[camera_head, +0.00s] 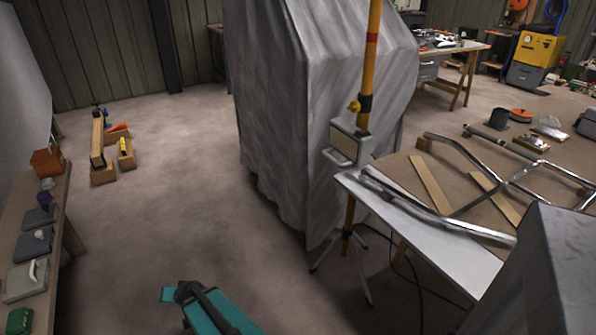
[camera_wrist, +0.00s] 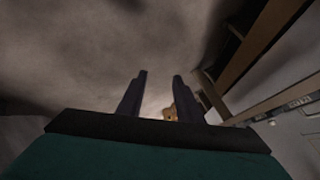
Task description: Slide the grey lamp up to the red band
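The grey lamp (camera_head: 350,143) sits on an upright yellow pole (camera_head: 369,85), about level with the corner of a table. Its pale panel faces left, and a handle shows at its lower front. A dark clamp with a yellow knob (camera_head: 355,107) is on the pole just above it. The red band (camera_head: 372,37) is higher on the pole, well above the lamp. In the wrist view my gripper (camera_wrist: 160,76) has its two dark fingers apart, with no object clearly held. My teal arm shows low in the head view, far below and left of the lamp; its fingertips are not clear there.
A grey draped cover (camera_head: 290,100) stands close behind the pole. A table (camera_head: 440,247) with bent metal tubes (camera_head: 410,195) is to its right. Tripod legs (camera_head: 345,240) and a cable are on the floor. A bench (camera_head: 62,200) with cases lines the left. Floor between is open.

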